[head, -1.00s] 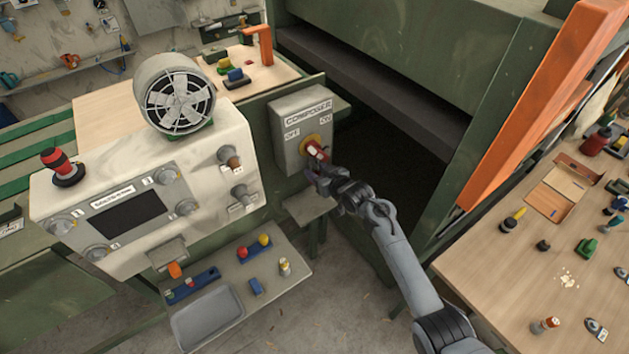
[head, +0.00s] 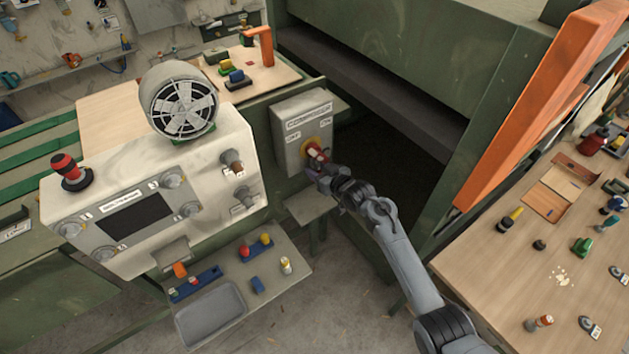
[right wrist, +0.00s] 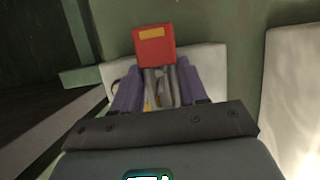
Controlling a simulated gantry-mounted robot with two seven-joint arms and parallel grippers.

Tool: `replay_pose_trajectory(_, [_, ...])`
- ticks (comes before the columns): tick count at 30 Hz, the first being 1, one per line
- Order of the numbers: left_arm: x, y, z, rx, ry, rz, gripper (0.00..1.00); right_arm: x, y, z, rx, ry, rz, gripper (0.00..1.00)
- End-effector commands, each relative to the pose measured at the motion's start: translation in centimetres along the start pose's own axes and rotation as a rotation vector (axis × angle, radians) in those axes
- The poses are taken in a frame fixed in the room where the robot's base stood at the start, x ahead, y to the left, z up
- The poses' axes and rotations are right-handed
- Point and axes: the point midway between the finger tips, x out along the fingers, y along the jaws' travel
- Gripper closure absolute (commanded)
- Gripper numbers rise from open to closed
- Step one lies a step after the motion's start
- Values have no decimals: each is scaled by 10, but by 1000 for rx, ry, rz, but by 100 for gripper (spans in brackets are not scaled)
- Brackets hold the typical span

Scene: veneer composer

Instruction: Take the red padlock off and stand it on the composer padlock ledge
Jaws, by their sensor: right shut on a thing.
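The red padlock (head: 317,154) is at the yellow and red switch on the front of the grey composer box (head: 291,150). My right gripper (head: 318,171) is shut on it, close in front of the box. In the right wrist view the padlock's red body (right wrist: 154,46), with a yellow label, stands out beyond the purple fingers, and its grey shackle runs down between them. I cannot tell whether the shackle is still through the switch. A small grey ledge (head: 309,207) juts out below the box and looks bare. My left gripper is not in view.
The white control panel (head: 217,150) with a fan (head: 180,105) stands left of the box. Below it is a shelf with a grey tray (head: 211,314) and small parts. The green machine frame and orange post (head: 535,115) rise to the right, beside a cluttered wooden table (head: 500,270).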

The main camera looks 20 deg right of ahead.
Motion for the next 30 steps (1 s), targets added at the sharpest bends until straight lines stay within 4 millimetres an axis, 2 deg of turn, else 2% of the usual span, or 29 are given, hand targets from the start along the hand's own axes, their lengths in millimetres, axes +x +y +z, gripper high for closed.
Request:
replay_pose_trajectory(2, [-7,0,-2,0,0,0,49,-5,1,-1,0,1,1,100])
replay_pose_trajectory(30, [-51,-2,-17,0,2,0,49,-47,1,16,0,-3,2,100])
